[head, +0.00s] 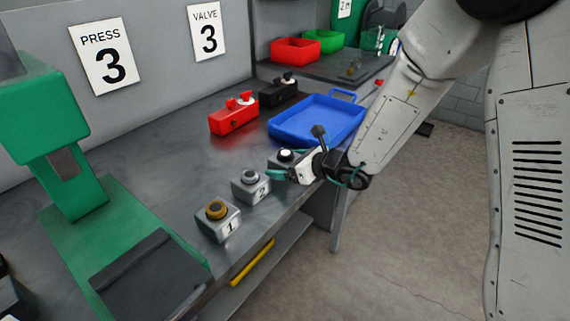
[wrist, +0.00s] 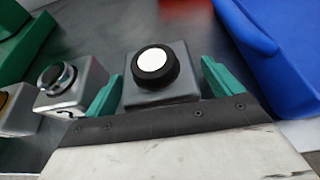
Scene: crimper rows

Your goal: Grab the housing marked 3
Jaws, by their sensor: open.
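Three grey housings stand in a row along the bench's front edge. The third housing (head: 285,157), a grey block with a black collar and white top, is at the far end of the row; its number face is hidden by my gripper. It also shows in the wrist view (wrist: 154,64), upright between the teal fingers. My gripper (head: 287,170) is open at that housing, one finger on each side. In the wrist view my gripper (wrist: 160,82) shows a small gap at the right finger; contact on the left cannot be told.
Housing 2 (head: 250,187), grey-topped, and housing 1 (head: 217,223), amber-topped, stand nearer. A blue tray (head: 275,130) lies just beyond my gripper. Red (head: 233,118) and black (head: 277,94) blocks sit behind. A green press (head: 70,180) stands left. The bench's front edge is close.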

